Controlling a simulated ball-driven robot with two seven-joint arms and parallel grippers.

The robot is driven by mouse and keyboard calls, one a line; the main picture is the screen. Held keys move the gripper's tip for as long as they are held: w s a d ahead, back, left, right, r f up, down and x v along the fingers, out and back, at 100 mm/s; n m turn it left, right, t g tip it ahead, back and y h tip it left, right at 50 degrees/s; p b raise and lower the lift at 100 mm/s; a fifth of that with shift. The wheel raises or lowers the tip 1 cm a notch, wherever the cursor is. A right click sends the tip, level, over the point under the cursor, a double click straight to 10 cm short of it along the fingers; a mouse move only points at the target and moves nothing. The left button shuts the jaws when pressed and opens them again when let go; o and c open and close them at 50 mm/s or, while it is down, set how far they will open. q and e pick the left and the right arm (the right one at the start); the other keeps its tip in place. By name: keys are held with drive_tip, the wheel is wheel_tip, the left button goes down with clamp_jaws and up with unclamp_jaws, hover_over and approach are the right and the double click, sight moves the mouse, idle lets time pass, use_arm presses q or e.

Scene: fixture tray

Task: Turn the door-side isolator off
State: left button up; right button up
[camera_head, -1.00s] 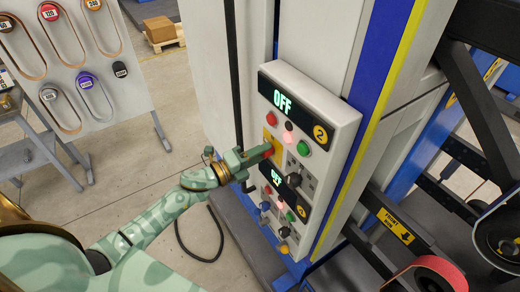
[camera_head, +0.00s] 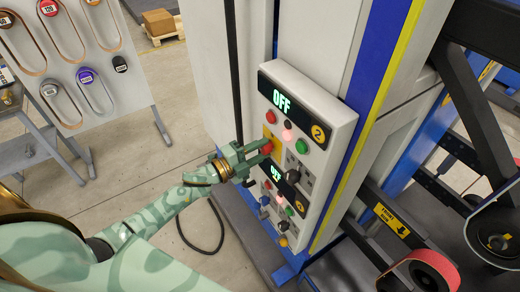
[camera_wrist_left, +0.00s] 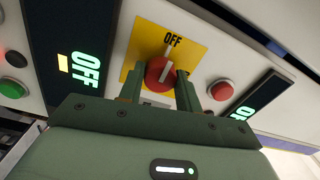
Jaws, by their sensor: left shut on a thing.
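The isolator is a red rotary knob (camera_wrist_left: 160,75) on a yellow plate (camera_wrist_left: 140,50) marked OFF, with a second label mostly hidden by a finger. A pale stripe on the knob lines up roughly with OFF in the left wrist view. My left gripper (camera_head: 264,151) is shut on this knob, one finger on each side. The upper display (camera_head: 283,102), beside a yellow 2, reads OFF. The lower display (camera_head: 279,176) is partly hidden by the gripper; it also shows lit letters. My right gripper is out of view.
Red button (camera_head: 270,116) and green button (camera_head: 301,146) sit close by on the white panel (camera_head: 337,130). Dark knobs and sockets are to the right of the gripper. A belt rack (camera_head: 130,60) stands left. A black cable (camera_head: 221,225) hangs below the arm.

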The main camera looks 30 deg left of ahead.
use_arm(q)
drive_tip(key=o, duration=1)
drive_tip(key=b+v, duration=0.3)
drive_tip(key=v, duration=1.3)
drive_tip(key=shift+a, duration=0.25)
drive_tip(key=shift+f, duration=0.1)
